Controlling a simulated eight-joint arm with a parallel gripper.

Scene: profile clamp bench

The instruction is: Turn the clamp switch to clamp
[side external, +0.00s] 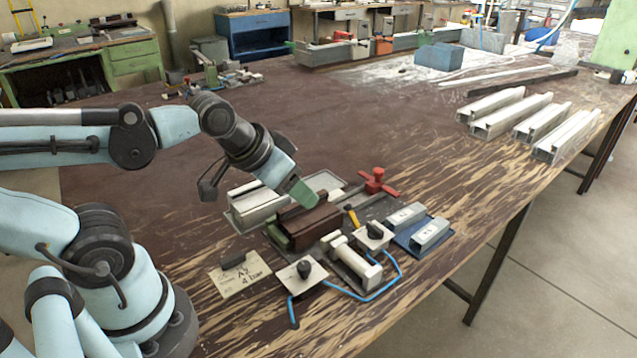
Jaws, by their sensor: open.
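Two black rotary knobs on pale square plates stand at the bench front: one in front (304,268) and one farther right (374,231). I cannot read their markings, so I cannot tell which is the clamp switch or how it is set. A pale cylinder unit (352,262) lies between them. Behind it is the clamp fixture with a dark brown block (312,228). My gripper (304,198) points down at the end of my arm, just above the brown block and behind both knobs. It is open; its fingers are hard to make out.
A blue hose (352,297) loops at the front. A card reading "4 bar" (240,278) lies left. A blue tray (408,244) holds metal pieces. Several long profiles (540,115) lie far right; the wooden table between is clear.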

